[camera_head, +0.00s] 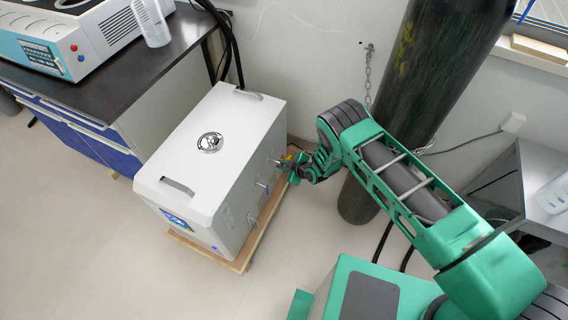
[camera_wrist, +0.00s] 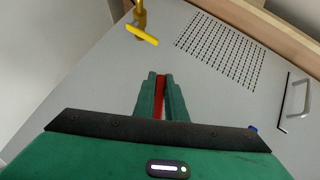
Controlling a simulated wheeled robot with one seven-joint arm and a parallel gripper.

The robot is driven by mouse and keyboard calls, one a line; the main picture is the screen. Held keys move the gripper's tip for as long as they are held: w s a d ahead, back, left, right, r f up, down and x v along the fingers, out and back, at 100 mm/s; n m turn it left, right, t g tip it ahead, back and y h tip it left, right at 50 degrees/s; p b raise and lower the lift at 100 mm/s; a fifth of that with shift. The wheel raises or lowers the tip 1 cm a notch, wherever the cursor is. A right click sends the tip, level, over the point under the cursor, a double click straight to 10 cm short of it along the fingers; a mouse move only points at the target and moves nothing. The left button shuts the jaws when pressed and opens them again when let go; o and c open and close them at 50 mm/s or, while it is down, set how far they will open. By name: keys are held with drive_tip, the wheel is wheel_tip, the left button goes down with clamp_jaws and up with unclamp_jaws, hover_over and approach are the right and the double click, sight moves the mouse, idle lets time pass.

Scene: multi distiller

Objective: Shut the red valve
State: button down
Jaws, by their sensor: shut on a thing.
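The red valve (camera_wrist: 159,98) shows as a narrow red strip between the two green fingers of my gripper (camera_wrist: 160,77) in the wrist view. The fingers are shut on it, one on each side, and hide most of it. In the head view my gripper (camera_head: 288,165) is at the right side of the white box-shaped machine (camera_head: 212,140), near its rear end. The valve's handle angle cannot be made out.
A yellow valve (camera_wrist: 142,35) sticks out of the same panel. A blue part (camera_wrist: 253,127) peeks out beside my gripper. A dark gas cylinder (camera_head: 420,75) stands close to my arm. A bench (camera_head: 140,75) is left of the machine. Floor in front is clear.

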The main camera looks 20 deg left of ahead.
drive_tip(key=shift+s+f+m+g, duration=0.15)
drive_tip(key=shift+s+m+g, duration=0.3)
drive_tip(key=shift+g, duration=0.5)
drive_tip(key=shift+s+f+m+g, duration=0.1)
drive_tip(key=shift+s+m+g, duration=0.35)
drive_tip(key=shift+g, duration=0.5)
drive_tip(key=c, duration=1.8)
unclamp_jaws()
drive_tip(key=shift+w, duration=0.1)
drive_tip(key=v, duration=0.7)
drive_tip(key=shift+d+r, duration=0.1)
drive_tip(key=shift+d, duration=0.05)
